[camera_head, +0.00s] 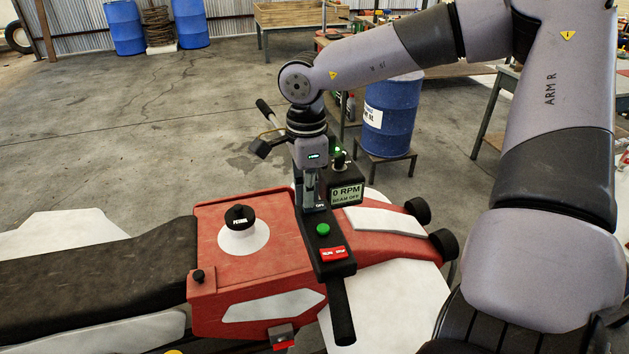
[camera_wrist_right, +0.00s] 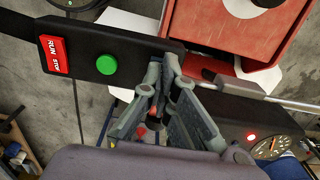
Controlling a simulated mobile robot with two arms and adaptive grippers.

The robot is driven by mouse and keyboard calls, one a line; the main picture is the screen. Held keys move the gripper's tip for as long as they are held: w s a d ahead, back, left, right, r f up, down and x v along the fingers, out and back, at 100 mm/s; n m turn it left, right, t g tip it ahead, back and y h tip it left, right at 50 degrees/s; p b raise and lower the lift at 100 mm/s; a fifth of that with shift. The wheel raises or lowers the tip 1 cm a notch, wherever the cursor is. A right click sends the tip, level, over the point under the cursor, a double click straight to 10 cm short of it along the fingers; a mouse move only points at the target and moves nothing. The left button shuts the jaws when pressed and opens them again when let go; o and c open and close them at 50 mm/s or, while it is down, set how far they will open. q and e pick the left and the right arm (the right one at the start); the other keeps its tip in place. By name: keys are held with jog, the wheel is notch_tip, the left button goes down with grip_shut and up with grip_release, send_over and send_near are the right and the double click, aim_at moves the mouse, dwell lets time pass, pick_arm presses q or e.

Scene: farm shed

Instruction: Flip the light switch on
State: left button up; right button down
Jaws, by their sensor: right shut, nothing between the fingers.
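A red motorbike or quad (camera_head: 265,225) stands in front of me, with a black control bar (camera_head: 318,243) across it. A small display (camera_head: 346,192) beside the bar reads "0 RPM" and "BEAM OFF". My right gripper (camera_head: 312,203) is shut and empty, pointing down at the bar just behind a green button (camera_head: 323,229). A partly covered label, seemingly "OFF", shows at its fingertips. The light switch itself is hidden or too small to make out there. In the right wrist view my fingers (camera_wrist_right: 166,72) are at the bar beside the green button (camera_wrist_right: 106,65). My left gripper is out of view.
A black PETROL cap (camera_head: 239,216) stands on the tank. A small green light (camera_head: 337,150) shows beside my gripper. A blue drum (camera_head: 390,115) and workbench stand behind.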

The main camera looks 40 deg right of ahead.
jog(key=shift+f+b, duration=0.5)
jog(key=shift+s, duration=0.1)
jog(key=shift+r+p, duration=0.55)
jog(key=shift+r, duration=0.3)
jog(key=shift+r+p, duration=1.35)
jog(key=shift+r, duration=1.35)
